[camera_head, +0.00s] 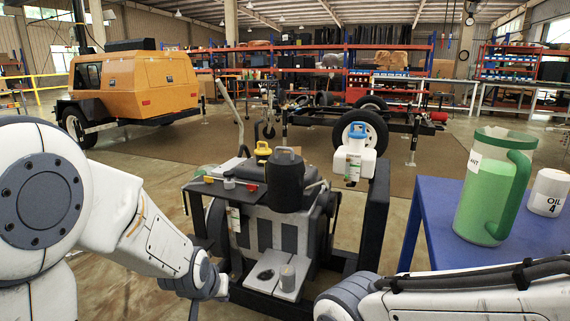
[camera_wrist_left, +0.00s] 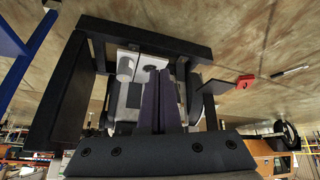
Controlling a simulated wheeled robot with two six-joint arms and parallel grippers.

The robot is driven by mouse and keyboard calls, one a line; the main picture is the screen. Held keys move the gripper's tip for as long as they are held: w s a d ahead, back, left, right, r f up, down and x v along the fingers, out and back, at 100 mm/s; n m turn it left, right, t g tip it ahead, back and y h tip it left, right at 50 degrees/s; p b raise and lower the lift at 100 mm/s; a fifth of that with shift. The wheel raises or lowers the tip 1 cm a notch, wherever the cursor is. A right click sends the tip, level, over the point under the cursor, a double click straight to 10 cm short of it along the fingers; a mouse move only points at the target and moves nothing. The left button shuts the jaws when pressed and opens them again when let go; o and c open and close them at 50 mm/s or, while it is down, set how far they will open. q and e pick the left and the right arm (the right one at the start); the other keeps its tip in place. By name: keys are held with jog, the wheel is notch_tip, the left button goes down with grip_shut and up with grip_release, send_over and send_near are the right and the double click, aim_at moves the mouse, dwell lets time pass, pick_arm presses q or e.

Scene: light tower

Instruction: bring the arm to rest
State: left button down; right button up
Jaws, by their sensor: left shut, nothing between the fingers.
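My left arm (camera_head: 140,225) comes in from the left and bends down beside the engine unit (camera_head: 262,232) in its black frame. My left gripper (camera_wrist_left: 158,78) shows in the left wrist view with its two dark fingers together and nothing between them. Beyond the fingers the wrist view shows the engine's pale panels and the black frame (camera_wrist_left: 60,95). In the head view the left fingertips are hard to make out. My right arm (camera_head: 470,300) lies across the lower right. Its gripper is outside the picture.
A dark canister (camera_head: 285,180), a tray (camera_head: 240,199) and a blue-capped white jug (camera_head: 354,160) are on or by the engine. A blue table (camera_head: 440,235) at the right holds a green pitcher (camera_head: 490,195) and a white oil can (camera_head: 548,193). An orange machine (camera_head: 135,85) stands behind.

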pick_arm(q)
jog(key=s+a+f+g, duration=0.2)
jog(key=s+a+g, duration=0.2)
jog(key=s, duration=0.8)
jog(key=s+d+r+m+g+p, duration=0.2)
jog(key=s+d+r+m+p, duration=0.2)
jog(key=s+d+r+m, duration=0.65)
jog(key=s+d+r+n+p, duration=0.1)
jog(key=r+p, duration=1.8)
jog(key=s+d+r+n+p, duration=0.2)
jog(key=r+p, duration=1.7)
jog(key=shift+s, duration=0.2)
jog(key=shift+f, duration=0.1)
